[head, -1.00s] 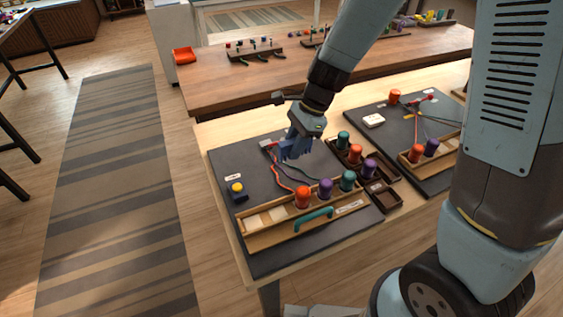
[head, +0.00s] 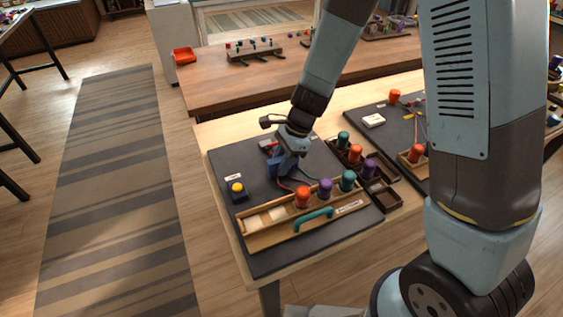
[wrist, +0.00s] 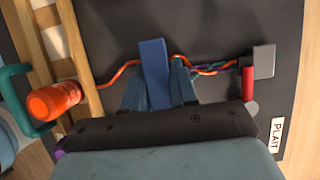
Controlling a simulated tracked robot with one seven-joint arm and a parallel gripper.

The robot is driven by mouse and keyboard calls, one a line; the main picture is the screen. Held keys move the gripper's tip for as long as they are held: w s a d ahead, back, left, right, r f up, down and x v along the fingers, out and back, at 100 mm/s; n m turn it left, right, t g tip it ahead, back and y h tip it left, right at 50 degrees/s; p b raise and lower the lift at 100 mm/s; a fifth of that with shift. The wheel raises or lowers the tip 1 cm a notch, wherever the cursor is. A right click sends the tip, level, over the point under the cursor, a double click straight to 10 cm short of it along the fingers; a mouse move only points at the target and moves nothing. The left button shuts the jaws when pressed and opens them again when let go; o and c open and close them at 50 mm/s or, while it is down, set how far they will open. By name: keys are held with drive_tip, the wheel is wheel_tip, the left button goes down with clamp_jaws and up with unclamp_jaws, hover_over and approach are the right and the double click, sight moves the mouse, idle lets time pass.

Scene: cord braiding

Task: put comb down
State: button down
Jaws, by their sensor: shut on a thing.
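The blue comb (wrist: 153,72) sticks out upright in the wrist view between the two fingers of my gripper (wrist: 158,90), which is shut on it. In the head view my gripper (head: 284,178) is over the dark board (head: 225,160), near its middle. The comb lies across the line of the braided cords (wrist: 205,67) in the wrist view. Its lower end is hidden by the fingers, and I cannot tell whether it touches the board or cords. The cords run from a clamp (wrist: 262,62) with a red handle to an orange bobbin (wrist: 55,101).
A wooden rack (head: 258,232) with a teal handle (head: 313,219) and several bobbins runs along the board's near edge. A yellow button (head: 237,187) sits at the left. Dark trays (head: 385,199) with bobbins stand to the right.

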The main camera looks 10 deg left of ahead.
drive_tip(key=c, duration=0.9)
unclamp_jaws()
drive_tip(key=shift+f, duration=0.1)
drive_tip(key=v, duration=1.1)
drive_tip(key=shift+r, duration=0.4)
drive_tip(key=shift+w+d+r, duration=0.1)
drive_tip(key=shift+r, duration=0.15)
drive_tip(key=shift+d, duration=0.1)
